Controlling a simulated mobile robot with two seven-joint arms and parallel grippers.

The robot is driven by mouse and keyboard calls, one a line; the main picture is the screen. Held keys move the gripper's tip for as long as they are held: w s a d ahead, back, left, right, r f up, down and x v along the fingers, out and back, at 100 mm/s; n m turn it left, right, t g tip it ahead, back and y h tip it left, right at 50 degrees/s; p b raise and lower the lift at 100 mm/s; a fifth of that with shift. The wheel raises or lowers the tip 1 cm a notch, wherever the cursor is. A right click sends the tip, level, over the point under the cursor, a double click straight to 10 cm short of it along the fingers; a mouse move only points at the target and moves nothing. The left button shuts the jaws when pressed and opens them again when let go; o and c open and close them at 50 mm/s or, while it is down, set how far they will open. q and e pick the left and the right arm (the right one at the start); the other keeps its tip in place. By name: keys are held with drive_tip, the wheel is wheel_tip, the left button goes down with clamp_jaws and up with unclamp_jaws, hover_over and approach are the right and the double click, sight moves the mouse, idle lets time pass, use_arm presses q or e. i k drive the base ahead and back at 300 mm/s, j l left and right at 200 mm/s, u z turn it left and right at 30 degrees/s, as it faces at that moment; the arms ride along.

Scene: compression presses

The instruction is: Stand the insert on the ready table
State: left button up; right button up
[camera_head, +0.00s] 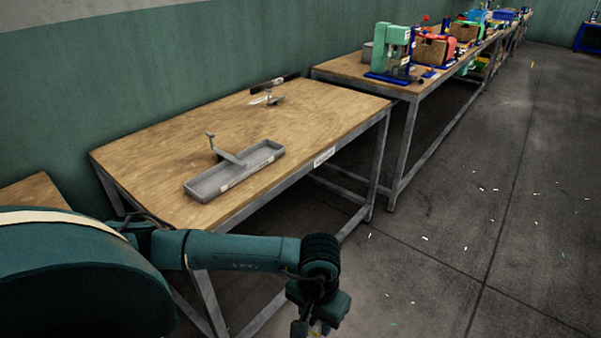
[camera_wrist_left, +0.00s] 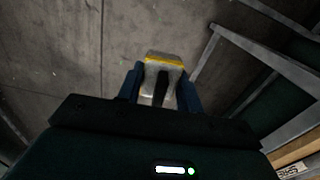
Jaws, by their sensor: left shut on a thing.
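My left gripper (camera_head: 313,326) hangs low at the bottom of the head view, over the floor in front of the near table. In the left wrist view, its blue fingers (camera_wrist_left: 160,88) are shut on a grey metal piece with a yellow end, likely the insert (camera_wrist_left: 164,62). In the head view the held piece is mostly cut off. The near wooden table (camera_head: 150,160) has a label on its front edge that I cannot read, so I cannot confirm it is the ready table. My right gripper is out of view.
A shallow grey tray (camera_head: 205,190) sits near the table's front edge, with a metal T-shaped piece (camera_head: 226,156) at it. A small metal object with a dark bar (camera_head: 268,98) lies farther back. The table's left part is clear. A second table (camera_head: 345,66) holds a green press (camera_head: 390,50).

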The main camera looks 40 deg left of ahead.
sight(268, 121)
drive_tip(key=i+u, duration=0.2)
drive_tip(key=i, duration=0.2)
drive_tip(key=i+l+u, duration=0.15)
drive_tip(key=i, duration=0.25)
drive_tip(key=i+l+u, duration=0.2)
drive_tip(key=i, duration=0.2)
drive_tip(key=i+l+u, duration=0.2)
drive_tip(key=i+u, duration=0.2)
drive_tip(key=i+l+u, duration=0.4)
drive_tip(key=k+j, duration=0.1)
